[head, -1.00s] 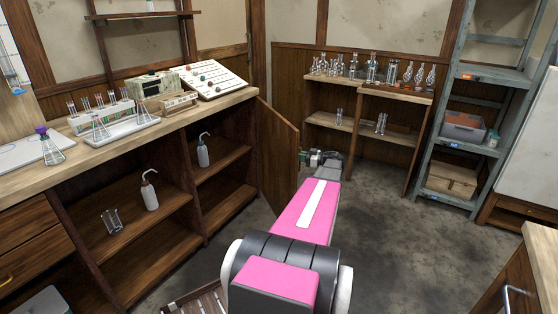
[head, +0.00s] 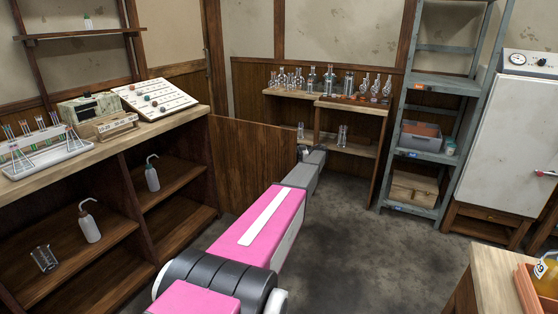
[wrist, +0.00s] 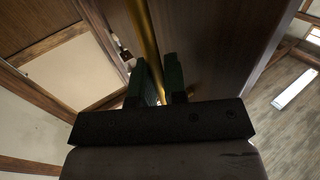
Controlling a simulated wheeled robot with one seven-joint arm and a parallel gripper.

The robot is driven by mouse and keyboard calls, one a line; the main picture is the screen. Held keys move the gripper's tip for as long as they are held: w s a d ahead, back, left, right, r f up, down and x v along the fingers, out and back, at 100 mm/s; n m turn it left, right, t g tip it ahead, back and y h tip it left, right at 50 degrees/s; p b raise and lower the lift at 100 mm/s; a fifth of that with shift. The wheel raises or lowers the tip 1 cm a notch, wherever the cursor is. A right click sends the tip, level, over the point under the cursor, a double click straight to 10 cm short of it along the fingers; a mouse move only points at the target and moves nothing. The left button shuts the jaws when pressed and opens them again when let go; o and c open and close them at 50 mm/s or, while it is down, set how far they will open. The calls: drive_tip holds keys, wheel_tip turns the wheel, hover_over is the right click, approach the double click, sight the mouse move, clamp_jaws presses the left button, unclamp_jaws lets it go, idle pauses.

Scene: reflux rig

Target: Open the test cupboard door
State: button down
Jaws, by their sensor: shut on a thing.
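The wooden cupboard door (head: 250,165) stands swung wide open from the right end of the bench cupboard (head: 165,225), its broad face showing. In the wrist view the dark door panel (wrist: 205,40) fills the upper right. My gripper (head: 303,150) is at the door's free edge, partly hidden by my arm. In the wrist view its two dark green fingers are closed around a brass bar handle (wrist: 147,38), which runs up between them. The inside of the cupboard shows open shelves.
A wash bottle (head: 152,176), another wash bottle (head: 89,222) and a beaker (head: 44,258) stand on the cupboard shelves. Beyond the door are a glassware shelf (head: 335,101) and a grey rack (head: 440,85). The floor right of my arm is clear.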

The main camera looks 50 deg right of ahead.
drive_tip(key=shift+n+g+y, duration=0.4)
drive_tip(key=shift+g, duration=0.1)
drive_tip(key=shift+w+d, duration=0.3)
drive_tip(key=shift+d, duration=0.35)
drive_tip(key=shift+w+d, duration=0.25)
drive_tip(key=shift+d, duration=0.4)
drive_tip(key=shift+w+d, duration=0.3)
drive_tip(key=shift+d, duration=0.35)
drive_tip(key=c, duration=1.2)
unclamp_jaws()
drive_tip(key=shift+w, duration=0.1)
